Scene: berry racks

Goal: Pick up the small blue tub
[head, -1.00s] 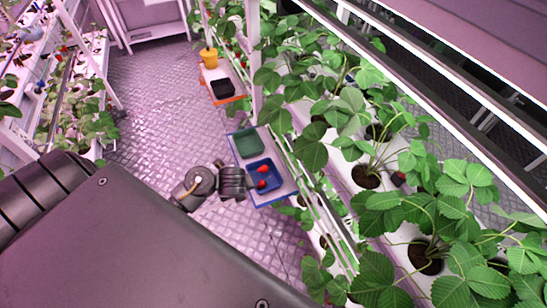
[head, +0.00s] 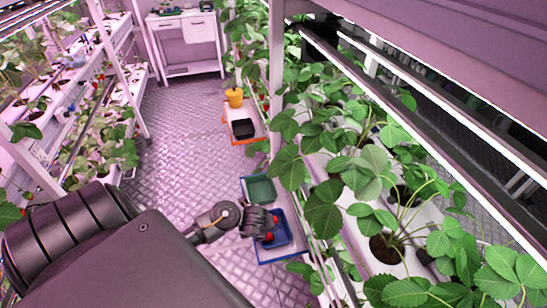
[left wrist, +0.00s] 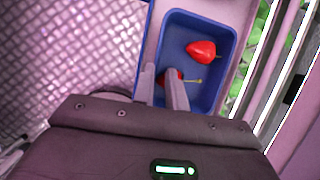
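The small blue tub (head: 285,237) stands on a pale tray with a blue rim (head: 291,256), beside a green tub (head: 261,189). In the left wrist view the blue tub (left wrist: 211,98) holds two red strawberries, one (left wrist: 201,51) in clear sight and one (left wrist: 168,77) partly behind a finger. My left gripper (left wrist: 162,72) is at the tub's left wall. One finger appears outside that wall and the other over the inside, with a gap between them. In the head view the left gripper (head: 270,222) covers part of the tub. My right gripper is out of view.
Plant racks with leafy strawberry plants (head: 375,170) line the right side, close to the tray. Another rack (head: 110,150) stands at the left. An orange-edged tray (head: 245,137) with a black tub and a yellow pot lies farther back. The patterned floor (head: 180,140) between is clear.

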